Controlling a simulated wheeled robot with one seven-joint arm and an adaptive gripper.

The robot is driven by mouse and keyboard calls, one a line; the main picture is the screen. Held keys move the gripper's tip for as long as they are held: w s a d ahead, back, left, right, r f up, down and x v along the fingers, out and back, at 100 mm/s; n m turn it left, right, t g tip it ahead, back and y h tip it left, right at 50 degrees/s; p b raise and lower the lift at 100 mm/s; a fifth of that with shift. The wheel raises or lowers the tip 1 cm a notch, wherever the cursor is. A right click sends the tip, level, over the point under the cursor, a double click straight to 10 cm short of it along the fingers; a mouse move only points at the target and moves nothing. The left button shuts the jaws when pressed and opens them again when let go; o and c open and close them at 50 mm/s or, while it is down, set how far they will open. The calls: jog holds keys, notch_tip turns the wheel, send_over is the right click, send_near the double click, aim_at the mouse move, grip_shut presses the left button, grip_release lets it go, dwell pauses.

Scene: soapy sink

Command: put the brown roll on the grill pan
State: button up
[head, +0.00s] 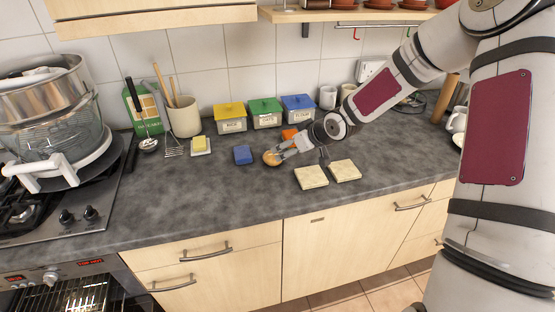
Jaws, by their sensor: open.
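The brown roll (271,158) is a small round tan bun on the dark grey counter, left of the two pale bread slices. My gripper (279,154) reaches in from the right, low over the counter, with its fingertips right at the roll. It is open, and its fingers partly cover the roll's right side. I cannot tell whether they touch it. I cannot make out a grill pan for certain; the hob (50,215) at the left is largely covered by a stacked metal and glass steamer (45,110) and a white-handled piece.
A blue block (242,154) lies just left of the roll. An orange block (290,134) is behind my gripper. Pale slices (311,177) (344,170) lie to the right. Yellow, green and blue-lidded boxes (265,118) line the wall. The counter's front left is clear.

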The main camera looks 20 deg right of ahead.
aim_at(275, 155)
jog(key=x, duration=0.8)
jog(key=shift+d+x, duration=0.15)
jog(key=shift+x, duration=1.15)
jog(key=shift+d+x, duration=0.1)
jog(key=shift+x, duration=1.2)
jog(key=c, duration=1.3)
